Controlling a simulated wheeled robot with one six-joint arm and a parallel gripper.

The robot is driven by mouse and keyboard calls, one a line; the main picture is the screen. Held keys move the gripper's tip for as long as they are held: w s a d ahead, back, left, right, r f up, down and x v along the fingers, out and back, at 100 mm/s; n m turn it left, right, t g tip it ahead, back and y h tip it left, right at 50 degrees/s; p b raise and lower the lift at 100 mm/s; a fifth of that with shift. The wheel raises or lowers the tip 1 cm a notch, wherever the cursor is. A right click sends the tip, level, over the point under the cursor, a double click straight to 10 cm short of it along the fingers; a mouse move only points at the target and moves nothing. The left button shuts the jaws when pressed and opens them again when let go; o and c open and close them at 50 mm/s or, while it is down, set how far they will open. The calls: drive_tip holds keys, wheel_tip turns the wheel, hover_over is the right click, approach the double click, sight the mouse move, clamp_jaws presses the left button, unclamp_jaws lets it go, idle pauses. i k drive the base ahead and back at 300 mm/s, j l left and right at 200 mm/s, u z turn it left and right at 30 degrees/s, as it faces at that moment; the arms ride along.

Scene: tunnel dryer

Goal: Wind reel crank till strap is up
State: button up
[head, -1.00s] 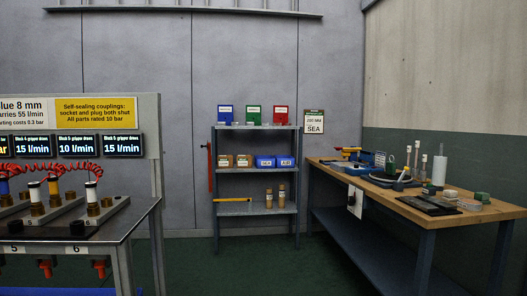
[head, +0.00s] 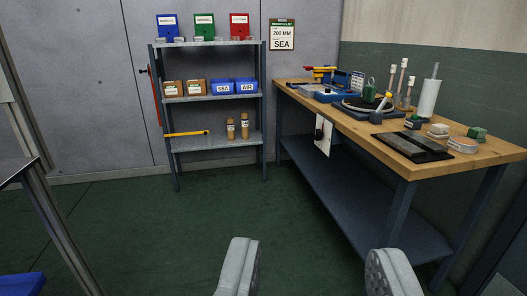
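My gripper (head: 315,248) shows at the bottom of the head view, its two grey fingers wide apart with only green floor between them. It is open and empty. I cannot make out a reel, crank or strap for certain. A white plate with a small dark knob (head: 322,135) hangs at the front left edge of the wooden bench (head: 420,172), ahead of the gripper and apart from it. A blue device with a red and yellow bar (head: 328,90) stands at the bench's far left end.
A grey shelf rack (head: 215,98) with bins and bottles stands against the back wall. The bench top carries a round turntable (head: 367,105), a white roll (head: 429,98) and a black tray (head: 412,147). Green floor (head: 190,225) lies clear before the rack.

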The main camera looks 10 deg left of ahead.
sight(146, 71)
drive_tip(key=i+u, duration=0.15)
drive_tip(key=i, duration=0.45)
drive_tip(key=i+u, duration=0.2)
drive_tip(key=i, duration=0.35)
drive_tip(key=i+l+u, duration=0.15)
drive_tip(key=i, duration=0.45)
drive_tip(key=i+u, duration=0.15)
drive_tip(key=i, duration=0.7)
drive_tip(key=i+l+u, duration=0.2)
drive_tip(key=i, duration=0.65)
drive_tip(key=i+j+u, duration=0.15)
drive_tip(key=i+u, duration=0.5)
drive_tip(key=u, duration=0.15)
drive_tip(key=i+u, duration=0.4)
drive_tip(key=i+l+u, duration=0.15)
drive_tip(key=u, duration=0.25)
drive_tip(key=i+j+u, duration=0.25)
drive_tip(key=i+u, duration=0.65)
drive_tip(key=i+l+u, duration=0.1)
drive_tip(key=i+u, duration=0.35)
drive_tip(key=i, duration=0.15)
drive_tip(key=i+z, duration=0.1)
drive_tip(key=z, duration=0.65)
drive_tip(key=i+j+z, duration=0.1)
drive_tip(key=z, duration=0.7)
drive_tip(key=j+z, duration=0.1)
drive_tip(key=z, duration=2)
drive_tip(key=i+j, duration=0.05)
